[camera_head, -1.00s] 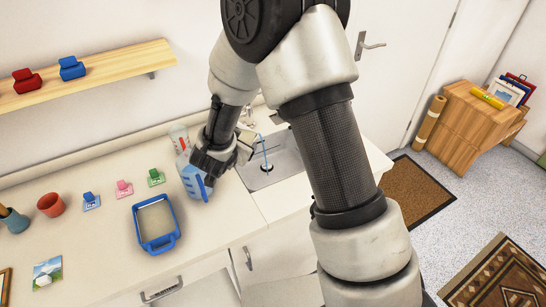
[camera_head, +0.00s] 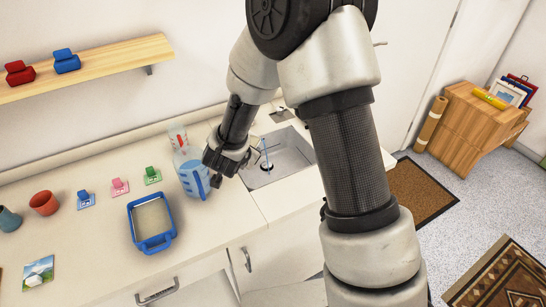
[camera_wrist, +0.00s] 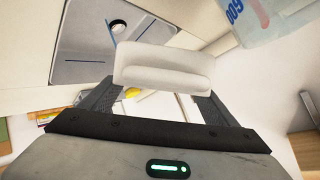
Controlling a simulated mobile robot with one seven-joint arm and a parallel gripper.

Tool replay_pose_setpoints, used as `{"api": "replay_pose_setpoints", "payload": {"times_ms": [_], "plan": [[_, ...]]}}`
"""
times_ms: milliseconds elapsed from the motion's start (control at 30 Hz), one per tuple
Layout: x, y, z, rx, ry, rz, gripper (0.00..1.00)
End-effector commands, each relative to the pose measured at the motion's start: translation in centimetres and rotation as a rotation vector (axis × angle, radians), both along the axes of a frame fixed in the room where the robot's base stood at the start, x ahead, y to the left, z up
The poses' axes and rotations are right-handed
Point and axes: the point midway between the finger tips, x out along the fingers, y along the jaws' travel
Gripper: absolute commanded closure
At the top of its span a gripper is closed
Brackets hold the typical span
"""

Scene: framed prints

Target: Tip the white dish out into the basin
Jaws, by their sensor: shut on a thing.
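The white dish (camera_wrist: 165,65) shows in the wrist view, held between the fingers of my gripper (camera_wrist: 160,88). My gripper is shut on it. In the head view my gripper (camera_head: 230,163) is above the counter between the clear jug and the basin, and the dish cannot be made out there. The grey basin (camera_head: 292,153) is set into the counter just right of my gripper. In the wrist view the basin (camera_wrist: 80,40) with its round drain lies beyond the dish, to the upper left. The dish's contents cannot be told.
A clear jug (camera_head: 191,175) with blue markings stands close left of my gripper. A thin blue upright item (camera_head: 265,150) shows at the basin. A blue-rimmed tray (camera_head: 152,222) and small colored clips sit farther left. The counter front is clear.

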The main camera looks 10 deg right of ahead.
Motion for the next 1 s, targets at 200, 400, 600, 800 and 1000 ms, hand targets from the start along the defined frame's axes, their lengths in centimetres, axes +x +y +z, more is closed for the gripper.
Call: {"api": "replay_pose_setpoints", "payload": {"times_ms": [200,400,600,800,1000], "plan": [[0.0,-0.4,-1.1,0.022,0.0,-0.002,0.53],[0.0,-0.6,-2.0,0.041,0.001,-0.001,0.53],[0.1,-0.9,-2.9,0.062,0.002,0.0,0.53],[0.1,-1.2,-3.8,0.084,0.003,0.0,0.53],[0.1,-1.5,-3.5,0.106,0.003,0.0,0.53]]}}
